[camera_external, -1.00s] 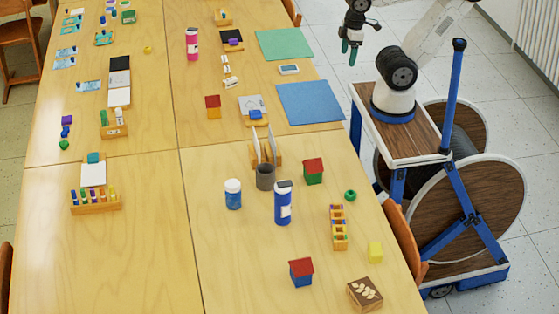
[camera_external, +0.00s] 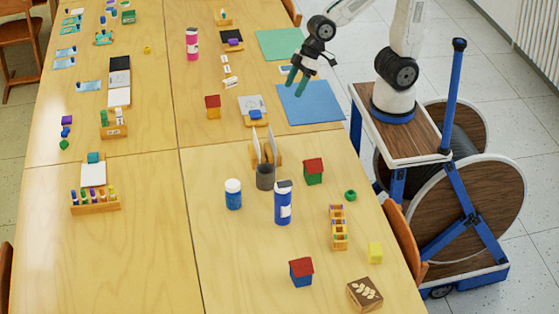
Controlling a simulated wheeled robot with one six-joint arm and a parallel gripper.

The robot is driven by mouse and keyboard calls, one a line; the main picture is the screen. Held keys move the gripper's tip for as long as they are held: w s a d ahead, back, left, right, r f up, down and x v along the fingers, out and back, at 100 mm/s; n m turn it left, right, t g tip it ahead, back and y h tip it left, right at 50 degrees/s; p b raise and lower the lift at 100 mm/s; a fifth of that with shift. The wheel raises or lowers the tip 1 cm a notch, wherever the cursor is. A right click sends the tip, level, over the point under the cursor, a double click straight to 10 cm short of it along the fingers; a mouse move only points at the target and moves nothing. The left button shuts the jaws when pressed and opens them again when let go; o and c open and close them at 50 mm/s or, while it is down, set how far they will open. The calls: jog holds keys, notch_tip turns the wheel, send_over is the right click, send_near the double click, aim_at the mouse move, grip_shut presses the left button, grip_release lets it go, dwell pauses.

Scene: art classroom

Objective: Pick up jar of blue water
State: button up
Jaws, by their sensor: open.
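I cannot tell from this view which one holds blue water. My gripper (camera_external: 298,80) has green fingers and is open and empty. It hangs above the blue mat, up and to the right of both blue containers, well apart from them.
A grey cup (camera_external: 265,177) stands just behind the two containers. A red-roofed green house (camera_external: 314,171) stands to their right. A blue mat (camera_external: 311,104) lies flat near the right edge. The table left of the jar is clear.

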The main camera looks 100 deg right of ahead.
jog(key=w+a+f+t, duration=0.3)
jog(key=w+a+f, duration=0.5)
jog(key=w+a, duration=0.3)
jog(key=t+h, duration=0.1)
jog(key=t, duration=0.4)
send_near(233, 184)
notch_tip(233, 184, down, 2)
jog(key=w, duration=0.2)
jog(key=x, duration=0.8)
jog(key=shift+r, duration=0.1)
jog(key=c, duration=1.3)
